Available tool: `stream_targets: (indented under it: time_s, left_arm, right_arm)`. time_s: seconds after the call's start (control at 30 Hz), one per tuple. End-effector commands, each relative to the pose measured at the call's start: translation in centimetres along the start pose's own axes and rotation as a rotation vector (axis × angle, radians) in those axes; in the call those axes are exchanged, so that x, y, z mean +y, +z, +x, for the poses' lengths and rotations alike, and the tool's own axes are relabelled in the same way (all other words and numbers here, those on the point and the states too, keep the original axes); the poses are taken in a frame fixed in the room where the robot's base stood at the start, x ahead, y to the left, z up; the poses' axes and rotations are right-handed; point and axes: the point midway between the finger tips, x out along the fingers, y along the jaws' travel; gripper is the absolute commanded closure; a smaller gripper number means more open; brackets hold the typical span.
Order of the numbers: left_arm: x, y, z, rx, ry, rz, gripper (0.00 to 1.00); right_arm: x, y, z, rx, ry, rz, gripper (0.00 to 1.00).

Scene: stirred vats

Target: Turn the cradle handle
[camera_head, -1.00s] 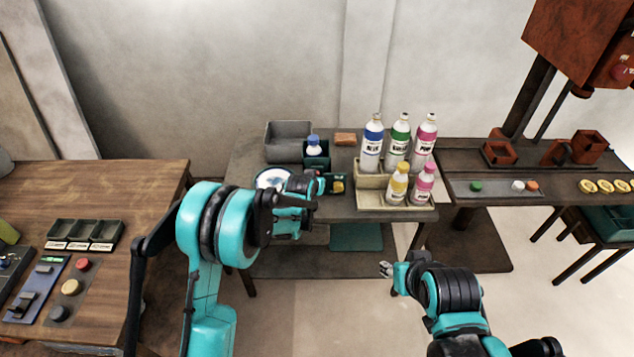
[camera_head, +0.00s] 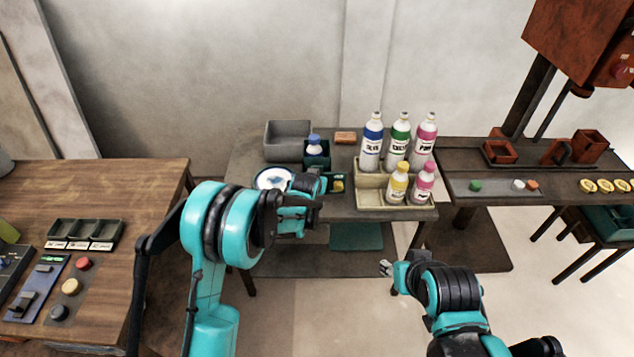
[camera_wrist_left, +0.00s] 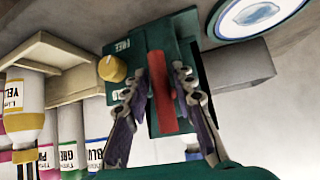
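The cradle is a dark green unit (camera_head: 334,178) near the front of the middle table, partly hidden by my left gripper. In the left wrist view it shows as a green body (camera_wrist_left: 183,38) with a yellow knob (camera_wrist_left: 112,68) beside the label "FREE". Its red bar-shaped handle (camera_wrist_left: 162,95) lies between the fingers of my left gripper (camera_wrist_left: 159,78). The fingers are apart, with a gap visible beside the bar. In the head view the left gripper (camera_head: 312,186) is at the cradle. My right gripper (camera_head: 386,268) hangs low in front of the table; its fingers are too small to judge.
A blue-capped bottle (camera_head: 314,146) stands in a green holder behind the cradle. A white round dish (camera_head: 268,178) is to the left, a grey bin (camera_head: 284,139) behind. Several labelled bottles stand in a beige rack (camera_head: 374,201) close on the right.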

Motion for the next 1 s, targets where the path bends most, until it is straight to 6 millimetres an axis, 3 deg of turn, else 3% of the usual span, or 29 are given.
stream_targets:
  time_s: [0.23, 0.7, 1.0]
  left_arm:
    - [0.0, 0.0, -1.7, 0.0, 0.0, -0.001, 0.74]
    - [0.1, 0.0, -10.5, 0.0, 0.001, 0.001, 0.74]
    - [0.1, 0.0, -12.0, 0.0, 0.001, 0.001, 0.74]
  right_arm:
    - [0.0, 0.0, 0.0, 0.0, 0.0, 0.0, 0.6]
    - [0.0, 0.0, 0.0, 0.0, 0.0, 0.0, 0.6]
    - [0.0, 0.0, 0.0, 0.0, 0.0, 0.0, 0.6]
